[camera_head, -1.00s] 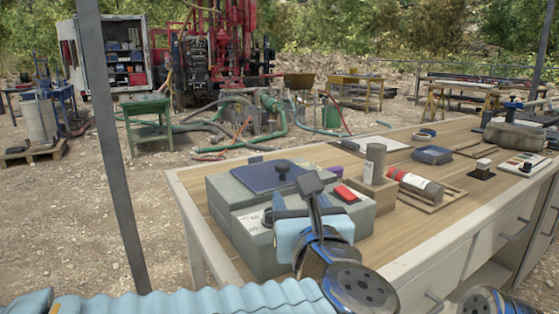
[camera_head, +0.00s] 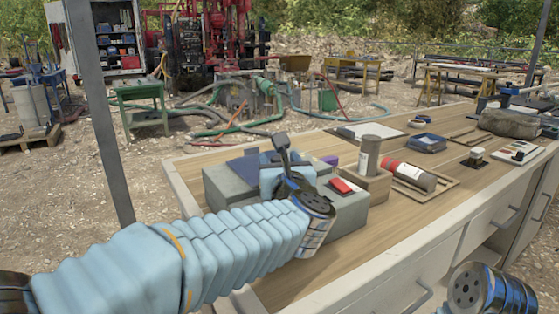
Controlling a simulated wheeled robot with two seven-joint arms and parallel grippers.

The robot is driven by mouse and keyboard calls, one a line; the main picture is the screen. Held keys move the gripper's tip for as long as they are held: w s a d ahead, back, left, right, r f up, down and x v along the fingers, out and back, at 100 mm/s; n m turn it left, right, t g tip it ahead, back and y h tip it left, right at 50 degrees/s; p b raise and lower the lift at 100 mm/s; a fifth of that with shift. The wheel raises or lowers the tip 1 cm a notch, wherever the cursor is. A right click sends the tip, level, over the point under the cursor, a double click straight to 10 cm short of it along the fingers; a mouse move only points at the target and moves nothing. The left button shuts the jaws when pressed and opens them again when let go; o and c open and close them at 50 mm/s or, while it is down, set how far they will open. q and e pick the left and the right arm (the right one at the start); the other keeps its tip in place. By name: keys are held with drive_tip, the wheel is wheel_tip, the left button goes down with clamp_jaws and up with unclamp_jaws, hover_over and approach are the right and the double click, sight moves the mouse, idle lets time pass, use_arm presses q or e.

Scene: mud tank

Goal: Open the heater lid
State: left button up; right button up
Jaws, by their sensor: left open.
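The heater (camera_head: 345,212) is a grey box on the near left part of the wooden bench, with a red switch (camera_head: 343,185) on its right side. Its dark blue lid (camera_head: 243,168) lies flat on top and looks closed; the gripper hides much of it. The lid's black knob is hidden behind my left gripper. My left gripper (camera_head: 275,151) is open over the lid, its fingers near where the knob was visible. Whether it touches the lid cannot be seen. My right gripper is out of view; only a right arm joint shows at the lower right.
Right of the heater, a grey cylinder (camera_head: 369,158) stands in a wooden block, and a red-banded canister (camera_head: 408,176) lies in a wooden tray. A blue tray (camera_head: 427,143) sits farther back. A grey post (camera_head: 98,110) rises at the left. The bench's (camera_head: 375,248) near right surface is clear.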

use_arm(q)
drive_tip(key=shift+c, duration=0.2)
clamp_jaws()
drive_tip(key=shift+r, duration=0.15)
drive_tip(key=shift+w+a+r+b, duration=0.15)
drive_tip(key=shift+r+b, duration=0.25)
drive_tip(key=shift+w+a+r+b, duration=0.1)
drive_tip(key=shift+r+b, duration=0.3)
drive_tip(key=r, duration=0.1)
drive_tip(key=w+a+r, duration=0.1)
drive_tip(key=r, duration=0.1)
drive_tip(key=w+r+p, duration=0.1)
drive_tip(key=shift+a+r, duration=0.25)
drive_tip(key=shift+w+a+r+g+p, duration=0.2)
drive_tip(key=shift+w+r+g+p, duration=0.15)
drive_tip(key=shift+p, duration=0.4)
drive_tip(key=shift+w+a+p, duration=0.15)
drive_tip(key=shift+p, duration=0.2)
